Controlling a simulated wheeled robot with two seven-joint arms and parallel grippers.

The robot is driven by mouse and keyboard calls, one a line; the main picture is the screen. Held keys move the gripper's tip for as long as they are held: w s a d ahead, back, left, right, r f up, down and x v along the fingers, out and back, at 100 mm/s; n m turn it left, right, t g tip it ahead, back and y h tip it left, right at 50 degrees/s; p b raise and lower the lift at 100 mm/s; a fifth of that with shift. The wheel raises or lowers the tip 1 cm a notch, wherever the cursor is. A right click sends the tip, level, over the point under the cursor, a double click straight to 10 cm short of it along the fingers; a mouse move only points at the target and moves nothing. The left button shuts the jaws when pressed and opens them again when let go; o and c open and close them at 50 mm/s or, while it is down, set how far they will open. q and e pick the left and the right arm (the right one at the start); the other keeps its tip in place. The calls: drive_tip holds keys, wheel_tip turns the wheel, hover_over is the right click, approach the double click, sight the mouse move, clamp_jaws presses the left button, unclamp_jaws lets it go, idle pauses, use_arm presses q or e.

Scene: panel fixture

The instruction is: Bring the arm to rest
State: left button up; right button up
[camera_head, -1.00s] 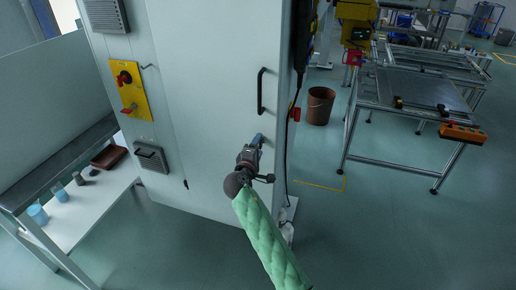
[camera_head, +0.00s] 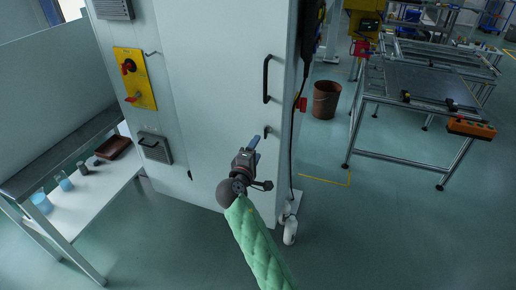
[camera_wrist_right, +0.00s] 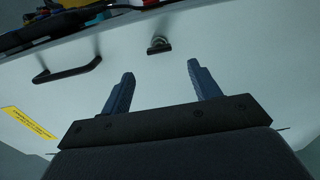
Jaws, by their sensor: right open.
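My right gripper (camera_head: 254,150) is in front of the grey cabinet door (camera_head: 215,70), low and near its right edge. Its two blue fingers also show in the right wrist view (camera_wrist_right: 157,82); they stand apart with nothing between them. A small dark knob or latch (camera_wrist_right: 159,45) on the cabinet is beyond the fingertips, apart from them. It also shows in the head view (camera_head: 266,131), just above the gripper. My right arm comes up from the bottom in a green quilted sleeve. My left gripper is not in view.
The cabinet has a black bar handle (camera_head: 266,79) and a yellow switch panel (camera_head: 135,78). A white bench (camera_head: 95,207) with cups stands at left. A brown bucket (camera_head: 326,99) and a metal frame table (camera_head: 425,83) are at right. The floor in front is open.

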drive_tip(key=shift+s, duration=0.1)
idle(0.5)
drive_tip(key=s+d+f+m+g+y, duration=0.2)
drive_tip(key=s+d+f+m+g, duration=0.2)
drive_tip(key=s+f, duration=0.4)
drive_tip(key=s+d+f+m+g+y, duration=0.2)
drive_tip(key=s+d+f+m+g, duration=0.2)
drive_tip(key=s, duration=1.8)
drive_tip(key=s+d+f+m+g+y, duration=0.2)
drive_tip(key=s+d+f+m+g, duration=0.2)
drive_tip(key=s+d+f+g, duration=0.3)
drive_tip(key=s+d+f, duration=0.4)
drive_tip(key=s+f, duration=0.2)
drive_tip(key=s, duration=0.2)
drive_tip(key=shift+s+m+g+y, duration=0.2)
drive_tip(key=shift+m+g+y, duration=0.1)
drive_tip(key=shift+g+y, duration=0.1)
drive_tip(key=shift+r, duration=0.1)
